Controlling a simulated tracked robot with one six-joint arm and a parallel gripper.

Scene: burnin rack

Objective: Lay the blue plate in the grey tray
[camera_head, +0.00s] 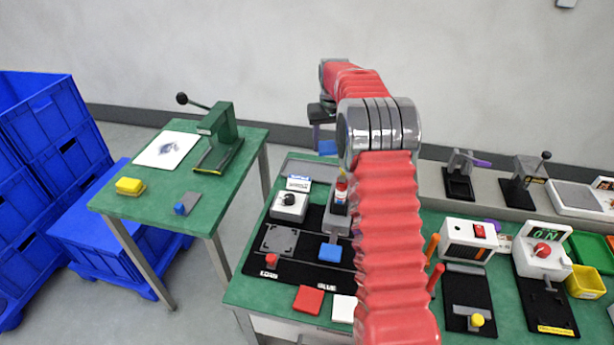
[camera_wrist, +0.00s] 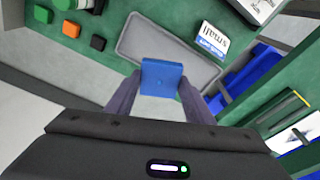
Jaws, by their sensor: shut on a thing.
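The blue plate (camera_wrist: 162,78) is held between the two fingers of my gripper (camera_wrist: 160,88) in the wrist view. It also shows in the head view (camera_head: 325,141), below my gripper (camera_head: 321,116) and beside my red arm. The grey tray (camera_wrist: 135,38) lies behind the plate in the wrist view, and the plate overlaps its near part in the picture. The plate appears to be above the tray; the gap is hard to judge. In the head view, the tray (camera_head: 303,167) shows at the far end of the green bench, partly hidden by my arm.
A "small" card (camera_wrist: 213,43) stands beside the tray. A white box with a black knob (camera_head: 289,207) stands nearby. Another blue block (camera_head: 330,252) sits on the black mat. Small green, orange and black blocks (camera_wrist: 70,29) lie left in the wrist view. Blue crates (camera_head: 50,125) stand far left.

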